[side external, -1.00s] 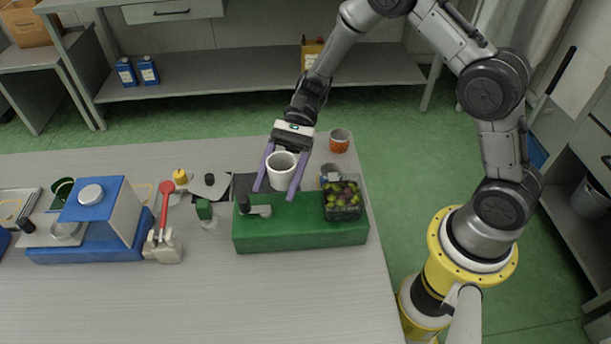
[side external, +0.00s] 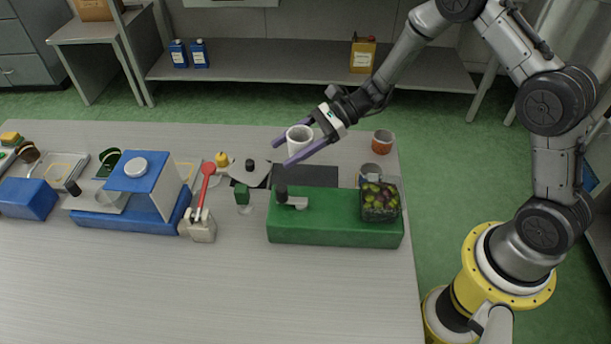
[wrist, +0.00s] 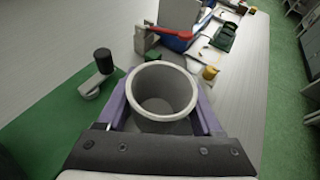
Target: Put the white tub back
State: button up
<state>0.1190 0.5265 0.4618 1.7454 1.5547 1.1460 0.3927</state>
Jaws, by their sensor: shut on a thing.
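The white tub (side external: 299,143) is held between the two purple fingers of my gripper (side external: 302,145), above the table behind the green block. In the wrist view the tub (wrist: 161,92) is upright with its round mouth facing the camera and looks empty. My gripper (wrist: 162,110) is shut on its sides there. In the side view the tub hangs near a dark flat mat (side external: 318,176); I cannot tell the exact height above it.
The green block (side external: 335,232) carries a black-knobbed fitting (side external: 283,194) and a clear box of olives (side external: 380,200). A grey cup (side external: 371,172) and an orange cup (side external: 382,142) stand to the right. Left are a red-handled device (side external: 203,222) and a blue machine (side external: 138,185).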

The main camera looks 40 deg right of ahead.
jog(key=shift+w+d+f+m+t, duration=0.15)
jog(key=shift+w+d+m+t, duration=0.25)
jog(key=shift+d, duration=0.1)
jog(key=shift+w+d+f+m+t, duration=0.15)
jog(key=shift+w+d+m+t, duration=0.15)
jog(key=shift+d+t, duration=0.15)
send_over(295, 179)
notch_tip(295, 179, down, 5)
jog(key=shift+f, duration=2.4)
jog(key=shift+f, duration=0.15)
jog(key=o, duration=1.5)
jog(key=shift+c, duration=0.2)
